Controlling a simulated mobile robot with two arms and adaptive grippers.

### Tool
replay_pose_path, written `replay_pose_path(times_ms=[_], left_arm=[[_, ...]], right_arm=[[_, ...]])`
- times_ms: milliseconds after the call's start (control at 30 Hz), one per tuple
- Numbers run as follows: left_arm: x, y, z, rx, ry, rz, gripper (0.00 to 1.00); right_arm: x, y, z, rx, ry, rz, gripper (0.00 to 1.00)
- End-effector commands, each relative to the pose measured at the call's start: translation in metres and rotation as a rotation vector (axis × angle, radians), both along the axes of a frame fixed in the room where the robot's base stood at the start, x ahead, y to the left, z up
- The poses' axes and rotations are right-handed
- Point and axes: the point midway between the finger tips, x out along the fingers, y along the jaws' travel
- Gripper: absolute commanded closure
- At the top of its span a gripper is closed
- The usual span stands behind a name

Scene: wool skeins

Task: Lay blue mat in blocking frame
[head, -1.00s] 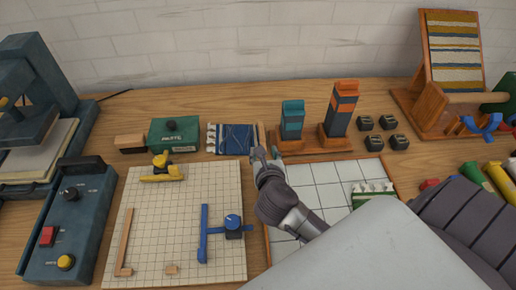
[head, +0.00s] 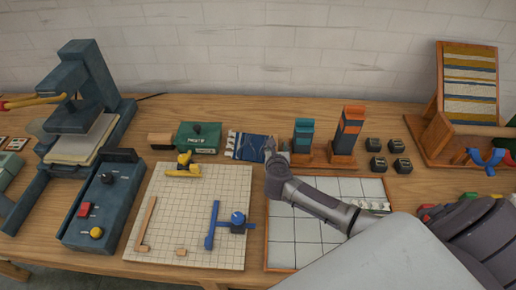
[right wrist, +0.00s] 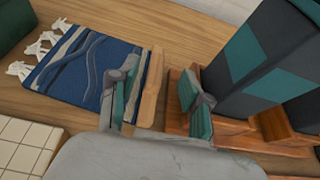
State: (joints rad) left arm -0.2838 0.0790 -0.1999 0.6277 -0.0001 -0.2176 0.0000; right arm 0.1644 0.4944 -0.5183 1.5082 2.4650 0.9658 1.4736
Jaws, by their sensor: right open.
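The blue mat (head: 255,147), with wavy lines and white tassels on its left end, lies flat at the back of the table. In the right wrist view the mat (right wrist: 85,72) has a pale wooden bar (right wrist: 151,88) along its right end. My right gripper (right wrist: 153,85) is open, with teal pads on either side of this bar; contact is unclear. In the head view the gripper (head: 277,151) is at the mat's right end. A white tiled panel with a wooden edge, probably the blocking frame (head: 295,225), lies in front, partly behind my arm. My left gripper is not in view.
Teal (head: 303,133) and orange-banded (head: 348,130) blocks stand on wooden bases close right of my gripper. A green box (head: 198,137) is left of the mat. A gridded board (head: 180,215) and a press (head: 85,95) stand farther left. White tassels (head: 375,205) show on the tiled panel.

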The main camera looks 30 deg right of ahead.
Motion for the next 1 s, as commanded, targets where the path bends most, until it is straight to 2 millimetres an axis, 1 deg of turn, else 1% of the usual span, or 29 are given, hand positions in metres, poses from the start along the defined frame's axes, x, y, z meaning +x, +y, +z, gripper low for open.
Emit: replay_pose_path(times_ms=[33, 100, 233, 367, 433, 600, 733, 967, 1000], left_arm=[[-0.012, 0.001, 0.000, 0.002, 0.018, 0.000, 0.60], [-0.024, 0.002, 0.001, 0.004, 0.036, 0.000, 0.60], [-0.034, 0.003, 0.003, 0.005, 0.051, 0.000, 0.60], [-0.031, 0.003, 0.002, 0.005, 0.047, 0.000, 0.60], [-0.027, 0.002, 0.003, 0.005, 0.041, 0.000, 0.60], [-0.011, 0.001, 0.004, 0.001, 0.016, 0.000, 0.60], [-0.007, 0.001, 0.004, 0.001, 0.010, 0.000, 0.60], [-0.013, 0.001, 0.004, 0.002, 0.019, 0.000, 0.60], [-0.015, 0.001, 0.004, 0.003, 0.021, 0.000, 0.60]], right_arm=[[0.003, -0.002, 0.000, -0.001, 0.000, 0.000, 0.52], [0.009, -0.005, -0.003, -0.004, 0.000, -0.001, 0.52], [0.022, -0.013, -0.010, -0.005, 0.001, -0.001, 0.52], [0.034, -0.019, -0.018, -0.002, -0.001, -0.001, 0.52], [0.038, -0.021, -0.020, -0.002, 0.000, 0.000, 0.52], [0.040, -0.023, -0.022, 0.000, 0.000, 0.001, 0.52], [0.040, -0.023, -0.022, 0.000, 0.000, 0.000, 0.52], [0.040, -0.022, -0.022, 0.000, 0.000, 0.000, 0.90], [0.040, -0.022, -0.022, 0.000, 0.000, 0.000, 0.97]])
